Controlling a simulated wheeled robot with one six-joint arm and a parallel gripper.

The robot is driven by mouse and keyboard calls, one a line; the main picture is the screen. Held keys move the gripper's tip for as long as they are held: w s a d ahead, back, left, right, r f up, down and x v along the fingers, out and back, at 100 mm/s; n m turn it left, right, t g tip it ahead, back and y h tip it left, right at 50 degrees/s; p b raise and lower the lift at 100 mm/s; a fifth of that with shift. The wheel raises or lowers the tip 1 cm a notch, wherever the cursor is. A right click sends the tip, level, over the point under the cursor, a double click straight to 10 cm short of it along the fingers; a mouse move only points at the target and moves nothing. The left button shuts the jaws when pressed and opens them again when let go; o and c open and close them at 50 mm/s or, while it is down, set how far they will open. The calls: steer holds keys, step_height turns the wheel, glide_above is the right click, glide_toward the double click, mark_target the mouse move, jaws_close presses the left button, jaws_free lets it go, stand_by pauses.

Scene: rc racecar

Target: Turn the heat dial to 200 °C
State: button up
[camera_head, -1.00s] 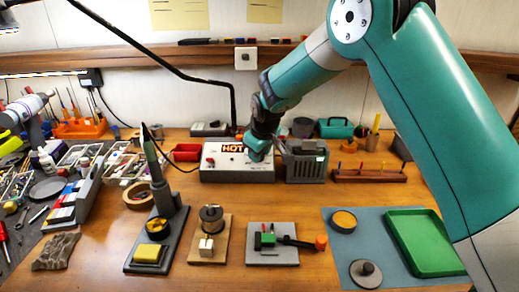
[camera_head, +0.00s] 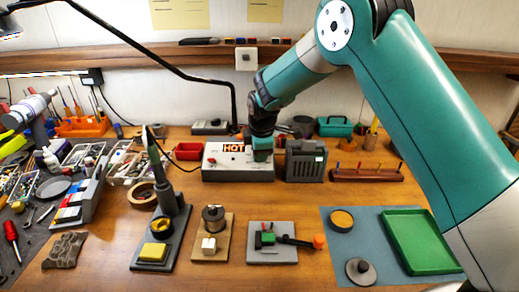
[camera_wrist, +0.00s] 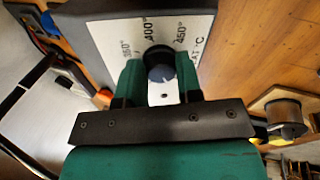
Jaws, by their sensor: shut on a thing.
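The soldering station is a grey box with a pale front panel and a "HOT" sign (camera_head: 234,148) in the head view. My gripper (camera_head: 262,150) is at the right end of its front and hides the dial there. In the wrist view the dark round heat dial (camera_wrist: 159,60) sits between the two green fingers of my gripper (camera_wrist: 160,70), which are shut on it. Printed marks 350°, 400° and 450° show around the dial on the panel (camera_wrist: 112,36). The 200 mark is not visible, and I cannot tell where the dial points.
A grey ribbed case (camera_head: 306,160) stands just right of the station. The soldering iron stand (camera_head: 170,215), a solder spool (camera_head: 213,215) and a grey plate with small parts (camera_head: 272,256) are in front. A green tray (camera_head: 420,240) is at the right.

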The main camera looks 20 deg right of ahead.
steer(key=shift+n, duration=0.9)
steer(key=o, duration=0.9)
steer(key=shift+o, duration=0.2)
steer(key=shift+r, duration=0.1)
steer(key=b+v, duration=0.1)
steer(key=v, duration=1.6)
steer(key=shift+a+b, duration=0.2)
steer(key=shift+b, duration=0.2)
steer(key=shift+r, duration=0.1)
